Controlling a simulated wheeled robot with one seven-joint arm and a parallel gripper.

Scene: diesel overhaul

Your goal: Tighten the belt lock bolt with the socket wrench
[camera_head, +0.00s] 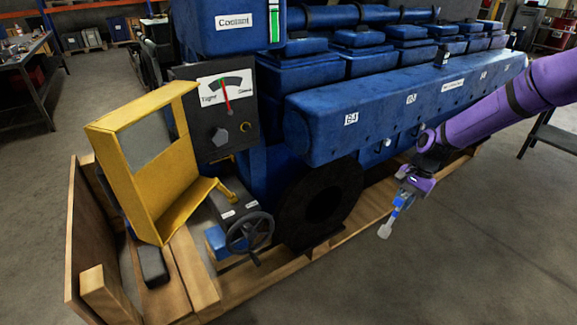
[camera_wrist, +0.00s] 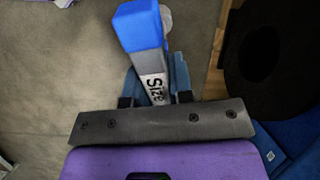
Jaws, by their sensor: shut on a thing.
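My gripper (camera_head: 402,200) hangs in front of the engine at the right of the head view. It is shut on the socket wrench (camera_head: 385,230), which points down and slightly left. In the wrist view the wrench's blue part (camera_wrist: 139,29) and a grey part lettered "Size" show between the fingers (camera_wrist: 155,82). On the dark panel left of the engine are a round dark knob (camera_head: 220,136) and a small brass ring (camera_head: 245,127). I cannot tell for sure which is the belt lock bolt. The wrench is well apart from both.
A gauge (camera_head: 226,90) with a red needle sits on the panel. An open yellow guard (camera_head: 150,150) stands left of it, with a handwheel (camera_head: 250,232) below. The blue engine (camera_head: 400,110) rests on a wooden pallet (camera_head: 190,265).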

